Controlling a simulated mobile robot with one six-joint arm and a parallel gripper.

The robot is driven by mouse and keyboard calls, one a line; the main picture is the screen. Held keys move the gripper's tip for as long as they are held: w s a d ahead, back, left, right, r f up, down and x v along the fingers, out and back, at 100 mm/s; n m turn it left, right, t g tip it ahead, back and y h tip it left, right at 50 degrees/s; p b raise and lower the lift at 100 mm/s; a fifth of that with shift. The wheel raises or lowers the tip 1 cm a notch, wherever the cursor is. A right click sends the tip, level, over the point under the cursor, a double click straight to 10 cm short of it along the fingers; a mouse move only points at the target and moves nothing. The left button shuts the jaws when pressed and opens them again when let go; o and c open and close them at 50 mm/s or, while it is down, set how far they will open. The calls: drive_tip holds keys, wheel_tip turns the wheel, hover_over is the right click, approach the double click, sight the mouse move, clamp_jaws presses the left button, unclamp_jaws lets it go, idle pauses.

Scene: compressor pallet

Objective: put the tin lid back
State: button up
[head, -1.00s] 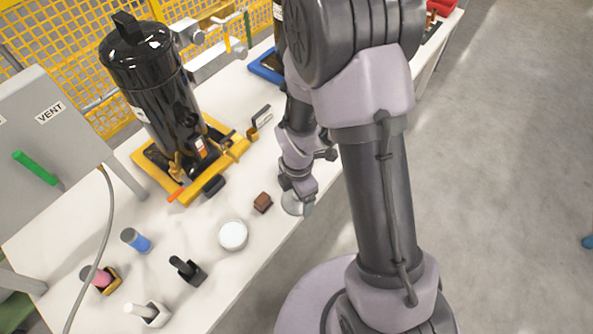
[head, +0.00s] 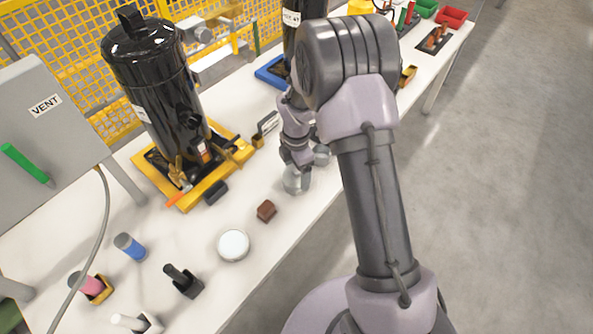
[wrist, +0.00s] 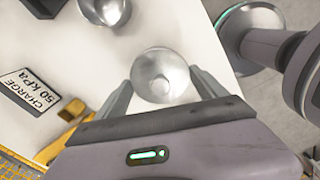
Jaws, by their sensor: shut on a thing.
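My gripper (wrist: 160,88) is shut on a round silvery piece with a small raised centre, which looks like the tin lid (wrist: 160,70). Its two fingers press on opposite sides of the rim. In the head view my gripper (head: 297,172) points down near the table's right edge, with the grey piece at its tips. A grey round container (head: 322,155) stands just beyond it, partly hidden by my arm. I cannot tell which is the tin.
A brown block (head: 266,211) and a white-topped round thing (head: 233,245) lie in front on the white table (head: 235,285). A black cylinder (head: 155,85) stands in a yellow cradle (head: 190,203) to the left. A "CHARGE 50 kPa" sign (wrist: 30,92) lies left in the wrist view.

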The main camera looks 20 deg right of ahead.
drive_tip(key=o, duration=1.3)
drive_tip(key=shift+f, duration=0.1)
drive_tip(key=shift+r, duration=0.35)
drive_tip(key=s+r+m+t+p, duration=0.1)
drive_tip(key=s+r+m+p, duration=0.15)
drive_tip(key=r, duration=0.95)
drive_tip(key=s+r+m+t+p, duration=0.1)
drive_tip(key=r+m+p, duration=0.25)
drive_tip(key=r, duration=0.75)
drive_tip(key=s+a+r+m+t, duration=0.1)
drive_tip(key=s+r+m, duration=0.3)
drive_tip(key=s+m, duration=0.2)
drive_tip(key=s+a+r+m+t+y, duration=0.1)
drive_tip(key=s+r+m, duration=0.3)
drive_tip(key=s+m, duration=0.2)
drive_tip(key=s+a+r+m+t+y, duration=0.1)
drive_tip(key=s+a+r+m, duration=0.1)
drive_tip(key=s+r+m, duration=0.2)
drive_tip(key=shift+s+r+m+t+b, duration=0.1)
drive_tip(key=shift+s+m+t+b, duration=0.1)
drive_tip(key=shift+s+m, duration=0.9)
drive_tip(key=shift+s+m+t+b, duration=0.2)
drive_tip(key=shift+s+m, duration=0.2)
drive_tip(key=shift+s, duration=1.4)
